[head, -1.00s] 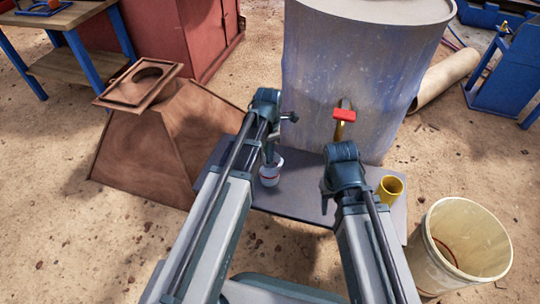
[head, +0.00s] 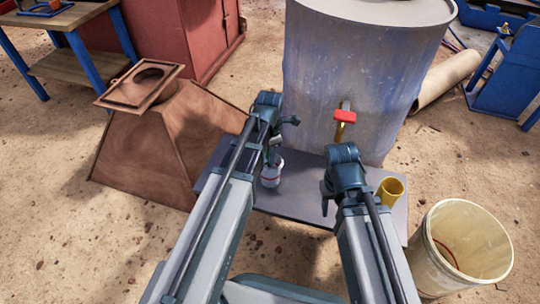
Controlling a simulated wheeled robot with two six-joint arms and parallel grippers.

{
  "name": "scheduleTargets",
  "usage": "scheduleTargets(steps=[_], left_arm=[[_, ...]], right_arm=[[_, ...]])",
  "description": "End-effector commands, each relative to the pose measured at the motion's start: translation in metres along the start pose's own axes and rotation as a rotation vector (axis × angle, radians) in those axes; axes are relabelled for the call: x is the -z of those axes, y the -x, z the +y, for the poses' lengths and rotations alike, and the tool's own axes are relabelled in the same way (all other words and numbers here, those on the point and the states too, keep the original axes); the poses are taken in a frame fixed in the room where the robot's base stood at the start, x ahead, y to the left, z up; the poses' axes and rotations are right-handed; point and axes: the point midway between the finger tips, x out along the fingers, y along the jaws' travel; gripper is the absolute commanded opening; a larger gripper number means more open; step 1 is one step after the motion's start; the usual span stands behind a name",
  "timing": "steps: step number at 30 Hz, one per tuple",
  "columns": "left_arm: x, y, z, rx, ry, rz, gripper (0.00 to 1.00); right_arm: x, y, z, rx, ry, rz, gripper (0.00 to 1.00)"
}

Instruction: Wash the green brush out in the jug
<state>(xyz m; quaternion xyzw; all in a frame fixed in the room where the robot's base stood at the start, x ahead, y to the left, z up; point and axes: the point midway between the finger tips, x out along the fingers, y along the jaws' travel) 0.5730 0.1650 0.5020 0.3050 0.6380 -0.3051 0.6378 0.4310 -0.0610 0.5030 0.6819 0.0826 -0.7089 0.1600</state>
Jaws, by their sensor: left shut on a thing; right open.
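A small white jug (head: 271,174) with a dark band stands on the grey board in front of the big drum. My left gripper (head: 272,150) points down right above it, shut on a thin dark-green thing that looks like the green brush (head: 268,156). The brush's lower end is hidden, at or inside the jug's mouth; I cannot tell how deep. My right gripper (head: 327,204) is open and empty above the board, left of a yellow cup. Its fingers are mostly hidden behind its own wrist.
The grey board (head: 300,201) also carries the yellow cup (head: 391,189). The big drum (head: 350,80) with a red-handled tap (head: 344,116) stands behind. A pale bucket (head: 465,245) is at right, a rusty hopper (head: 165,140) at left. Some board between the grippers is clear.

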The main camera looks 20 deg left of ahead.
Motion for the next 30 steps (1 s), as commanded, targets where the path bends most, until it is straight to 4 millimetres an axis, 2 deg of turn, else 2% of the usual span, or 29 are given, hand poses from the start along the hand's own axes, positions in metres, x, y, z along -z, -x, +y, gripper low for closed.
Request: scheduleTargets(steps=[30], left_arm=[[0.000,0.074,0.000,0.000,0.000,0.000,0.00]], right_arm=[[-0.005,0.073,0.008,-0.002,-0.011,-0.003,0.50]])
